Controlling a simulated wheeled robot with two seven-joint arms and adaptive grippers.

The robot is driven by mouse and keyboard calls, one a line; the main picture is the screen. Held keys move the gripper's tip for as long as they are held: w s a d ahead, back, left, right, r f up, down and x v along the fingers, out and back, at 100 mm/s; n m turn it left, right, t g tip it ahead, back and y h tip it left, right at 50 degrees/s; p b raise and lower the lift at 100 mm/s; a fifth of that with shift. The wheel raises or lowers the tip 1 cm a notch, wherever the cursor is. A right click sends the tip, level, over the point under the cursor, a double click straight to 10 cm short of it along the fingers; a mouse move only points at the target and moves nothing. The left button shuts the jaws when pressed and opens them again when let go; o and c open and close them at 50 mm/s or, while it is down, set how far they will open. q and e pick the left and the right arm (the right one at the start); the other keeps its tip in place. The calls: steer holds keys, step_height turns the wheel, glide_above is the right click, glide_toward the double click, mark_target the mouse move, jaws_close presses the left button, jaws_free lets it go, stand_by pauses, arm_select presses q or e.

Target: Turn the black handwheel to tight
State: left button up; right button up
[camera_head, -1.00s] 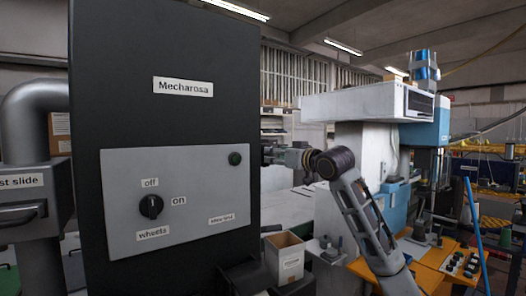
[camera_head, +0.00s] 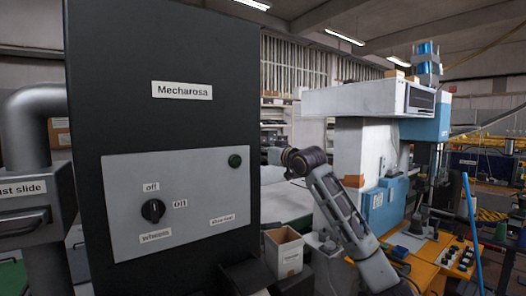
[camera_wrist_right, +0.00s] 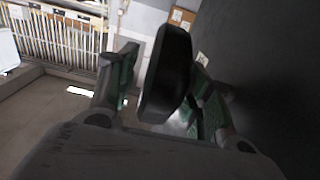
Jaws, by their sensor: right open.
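The black handwheel (camera_wrist_right: 168,78) shows in the right wrist view as a thick dark disc seen nearly edge-on. My right gripper (camera_wrist_right: 164,58) is open, with one green-padded finger on each side of the wheel. A gap shows between the left finger and the wheel; whether the right finger touches it I cannot tell. In the head view my right arm reaches to the right edge of the black cabinet (camera_head: 165,50), which hides the wheel and most of the gripper. My left gripper is not in view.
An open cardboard box (camera_head: 284,253) stands below my right arm. A white and blue machine (camera_head: 370,102) stands at right.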

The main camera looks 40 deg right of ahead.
steer(key=shift+w, duration=0.1)
steer(key=c, duration=1)
steer(key=shift+r+g, duration=0.15)
steer(key=shift+g, duration=1.15)
steer(key=shift+w+g+y, duration=0.2)
steer(key=shift+g+y, duration=0.1)
steer(key=shift+g, duration=1.8)
steer(key=shift+w+g, duration=0.1)
steer(key=shift+g, duration=1.9)
steer(key=shift+w+f+g+y, duration=0.1)
steer(key=shift+f+g+y, duration=0.1)
steer(key=shift+g, duration=0.55)
steer(key=shift+f+g+y, duration=0.15)
steer(key=shift+g+y, duration=0.05)
steer(key=shift+g, duration=0.55)
